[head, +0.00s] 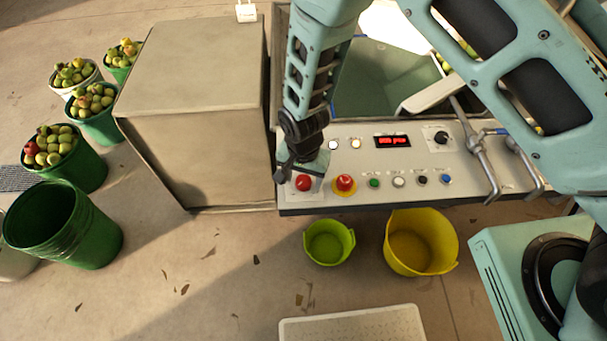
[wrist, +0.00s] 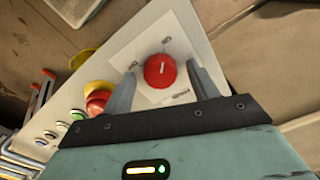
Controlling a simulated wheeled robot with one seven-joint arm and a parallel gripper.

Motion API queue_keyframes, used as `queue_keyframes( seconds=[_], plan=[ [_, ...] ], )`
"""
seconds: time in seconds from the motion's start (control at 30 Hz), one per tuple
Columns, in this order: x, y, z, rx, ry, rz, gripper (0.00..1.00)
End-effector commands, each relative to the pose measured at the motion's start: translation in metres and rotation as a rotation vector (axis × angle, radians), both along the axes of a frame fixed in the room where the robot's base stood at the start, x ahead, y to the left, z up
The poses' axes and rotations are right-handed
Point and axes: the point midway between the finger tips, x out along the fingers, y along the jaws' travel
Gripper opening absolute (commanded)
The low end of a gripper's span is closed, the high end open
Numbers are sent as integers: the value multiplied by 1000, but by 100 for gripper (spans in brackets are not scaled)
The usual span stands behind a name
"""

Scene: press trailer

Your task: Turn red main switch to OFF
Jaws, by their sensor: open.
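The red main switch (head: 303,183) is a round red knob on a white square plate at the left end of the control panel. In the wrist view the red knob (wrist: 160,71) shows a white pointer line, nearly upright in that picture.
A red mushroom button (head: 344,183) on a yellow base sits just right of the switch. Several small buttons, a red display (head: 392,141) and metal pipe handles (head: 481,150) lie further right. A beige cabinet (head: 195,100) stands left. Green and yellow buckets (head: 421,243) stand below the panel.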

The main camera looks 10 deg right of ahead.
Motion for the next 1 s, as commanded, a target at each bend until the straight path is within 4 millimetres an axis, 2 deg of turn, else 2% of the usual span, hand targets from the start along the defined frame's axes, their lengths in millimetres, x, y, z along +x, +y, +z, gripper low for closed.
queue_keyframes(
  seconds=[0.27, 0.3, 0.43, 0.47, 0.77, 1.0],
  plan=[
    [0, 0, -2, 1, 0, 0, 59],
    [0, 0, -2, 1, 0, 0, 54],
    [0, 0, -1, 1, 0, 0, 18],
    [0, 0, -1, 1, 0, 0, 14],
    [0, 0, -2, 1, 0, 22, 15],
    [1, 0, -2, 1, -1, 138, 15]
  ],
)
